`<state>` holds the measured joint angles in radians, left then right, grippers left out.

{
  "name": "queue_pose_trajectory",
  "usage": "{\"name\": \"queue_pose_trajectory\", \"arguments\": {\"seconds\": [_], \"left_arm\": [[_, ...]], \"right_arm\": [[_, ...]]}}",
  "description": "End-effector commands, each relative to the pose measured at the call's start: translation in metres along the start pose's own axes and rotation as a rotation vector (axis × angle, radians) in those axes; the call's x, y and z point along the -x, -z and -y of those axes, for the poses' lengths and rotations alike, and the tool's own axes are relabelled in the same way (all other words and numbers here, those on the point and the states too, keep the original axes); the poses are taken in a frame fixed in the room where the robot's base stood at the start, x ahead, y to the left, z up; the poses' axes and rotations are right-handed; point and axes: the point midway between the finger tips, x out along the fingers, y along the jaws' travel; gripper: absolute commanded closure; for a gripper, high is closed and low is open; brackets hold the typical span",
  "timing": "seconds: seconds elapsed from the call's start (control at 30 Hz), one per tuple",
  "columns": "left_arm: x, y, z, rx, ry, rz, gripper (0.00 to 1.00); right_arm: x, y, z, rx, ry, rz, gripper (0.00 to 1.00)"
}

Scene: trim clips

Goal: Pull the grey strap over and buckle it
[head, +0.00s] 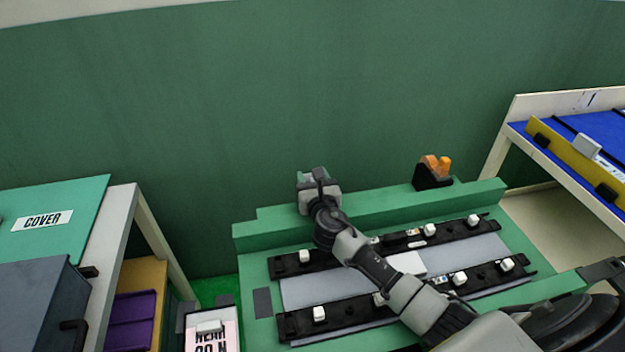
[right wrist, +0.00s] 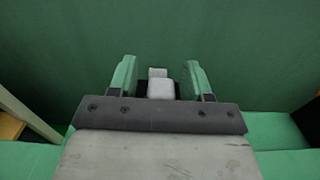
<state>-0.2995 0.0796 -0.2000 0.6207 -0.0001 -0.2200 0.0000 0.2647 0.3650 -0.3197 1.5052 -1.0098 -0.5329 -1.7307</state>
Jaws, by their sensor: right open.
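An orange buckle-like part on a black base (head: 434,173) stands on the raised back ledge of the green fixture (head: 470,200). My right gripper (head: 312,180) is above the left part of that ledge, left of the orange part. In the right wrist view its two green fingers (right wrist: 160,80) are apart. A small pale grey block (right wrist: 160,88) with a dark part behind it shows between them, with gaps on both sides. I cannot tell whether this block is the end of the grey strap; no strap shows clearly. My arm hides part of the fixture. My left gripper is not in view.
Two black rails with white clips (head: 319,314) lie along a grey panel (head: 325,289) on the fixture. A shelf with a COVER sheet (head: 75,195) stands at left. A blue-topped rack with a yellow strip (head: 565,155) stands at right. The green wall is close behind.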

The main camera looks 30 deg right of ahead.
Motion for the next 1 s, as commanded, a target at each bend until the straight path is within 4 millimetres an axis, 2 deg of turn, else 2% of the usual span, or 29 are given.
{"name": "queue_pose_trajectory", "arguments": {"seconds": [0.07,0.4,0.7,1.0], "left_arm": [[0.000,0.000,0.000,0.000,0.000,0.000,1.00],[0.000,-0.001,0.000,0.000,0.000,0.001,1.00],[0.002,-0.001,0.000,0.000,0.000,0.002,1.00],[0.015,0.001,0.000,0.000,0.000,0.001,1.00]], "right_arm": [[0.000,0.000,0.000,0.000,0.000,0.000,0.51],[0.000,0.000,0.000,0.000,0.000,0.000,1.00],[0.004,0.000,0.000,0.000,0.000,-0.001,1.00],[0.034,0.001,0.001,0.003,-0.002,-0.004,1.00]]}}
